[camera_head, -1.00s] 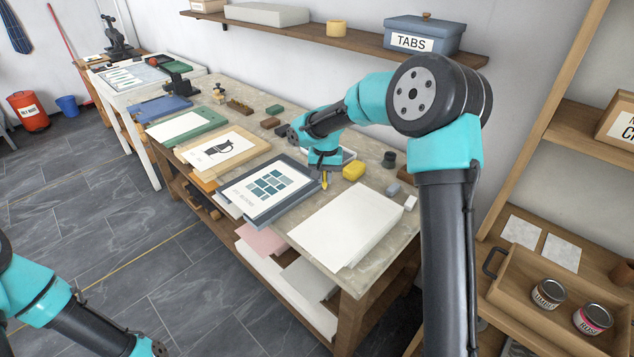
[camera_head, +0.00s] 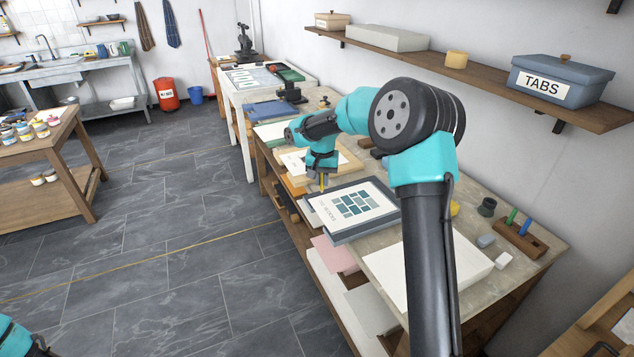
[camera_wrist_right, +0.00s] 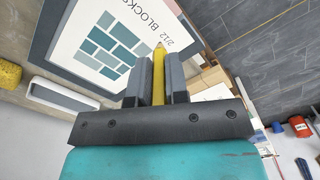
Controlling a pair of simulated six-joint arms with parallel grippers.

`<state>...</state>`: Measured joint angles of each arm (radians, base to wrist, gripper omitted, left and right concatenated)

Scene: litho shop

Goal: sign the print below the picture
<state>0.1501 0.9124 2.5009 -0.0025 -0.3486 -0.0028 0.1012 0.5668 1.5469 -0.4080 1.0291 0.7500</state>
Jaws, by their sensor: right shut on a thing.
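The print (camera_head: 385,211) is a white sheet with teal blocks and small lettering along one edge, which reads "2/12 BLOCKS" in the wrist view (camera_wrist_right: 76,56). It lies on a dark blue-grey board (camera_head: 372,230) on the bench. My right gripper (camera_head: 323,172) is shut on a yellow pencil (camera_wrist_right: 158,75), its point downward, at the upper left of the print near the lettered edge. I cannot tell whether the pencil point touches the paper. Only part of my left arm shows at the bottom left; its gripper is out of view.
A white paper stack (camera_head: 390,262) lies to the right on the bench (camera_head: 520,263). A cat print (camera_head: 292,162) lies beyond the gripper. A pen holder (camera_head: 519,240) stands at the bench's right end. A shelf with a TABS box (camera_head: 560,82) hangs above.

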